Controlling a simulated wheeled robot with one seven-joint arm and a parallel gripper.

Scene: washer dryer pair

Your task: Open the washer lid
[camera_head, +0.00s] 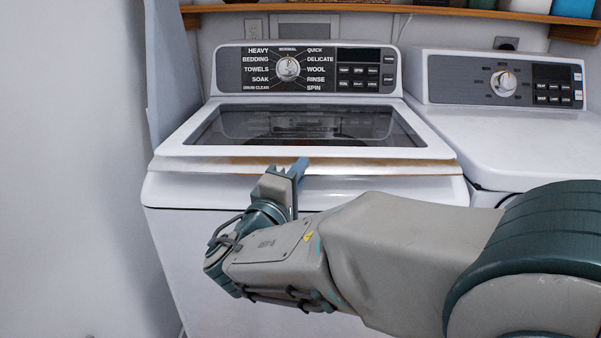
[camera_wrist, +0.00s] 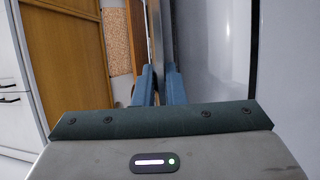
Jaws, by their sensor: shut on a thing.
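The white washer (camera_head: 190,240) stands in the middle of the head view. Its lid (camera_head: 240,152) has a dark glass window and lies nearly flat. A thin brownish gap shows under its front edge, so it looks slightly raised. My gripper (camera_head: 297,170) is at the middle of that front edge, with a blue fingertip against it. In the wrist view, my gripper's two blue fingers (camera_wrist: 159,85) close around the lid's edge, a narrow grey strip (camera_wrist: 162,35). The exact contact is partly hidden by the fingers.
The washer's control panel (camera_head: 330,70) stands behind the lid. A white dryer (camera_head: 520,125) is close on the right. A wall (camera_head: 70,150) is on the left, and a wooden shelf (camera_head: 370,8) hangs above. The wrist view shows a wooden door (camera_wrist: 62,60) and a white cabinet (camera_wrist: 15,90).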

